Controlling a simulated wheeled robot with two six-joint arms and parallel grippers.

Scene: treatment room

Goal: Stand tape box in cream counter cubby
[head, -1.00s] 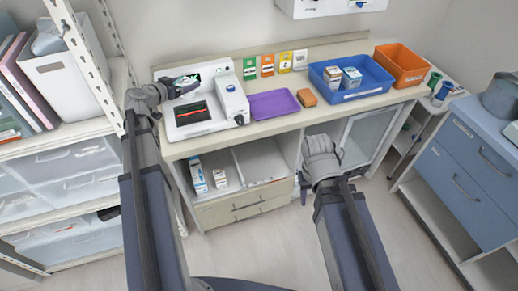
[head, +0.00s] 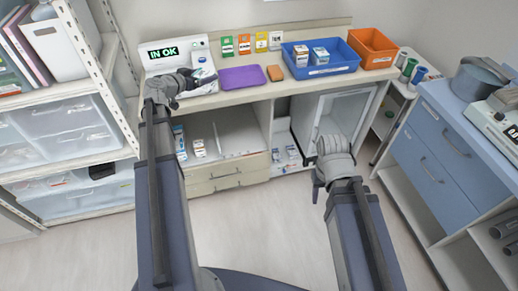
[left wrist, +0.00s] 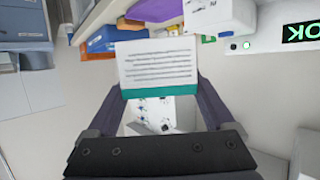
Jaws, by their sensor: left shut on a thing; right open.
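My left gripper (head: 188,86) is shut on a white box with a teal edge and lines of print; the box's printed face shows in the left wrist view (left wrist: 156,68). In the head view part of a white box (head: 203,80) shows beside the gripper, above the counter's left end. The cream counter (head: 240,94) has an open cubby (head: 232,138) under its top, above the drawers. A tall blue-and-white box (head: 179,141) and a small white box (head: 199,148) stand in the cubby's left part. My right gripper (head: 325,180) is open and empty, low in front of the counter.
A white device (head: 155,68) reading "IN OK" stands at the counter's left end. A purple tray (head: 242,78), orange block (head: 275,73), blue bin (head: 335,67) and orange bin (head: 372,50) line the top. A glass-fronted cabinet (head: 340,112) is right of the cubby.

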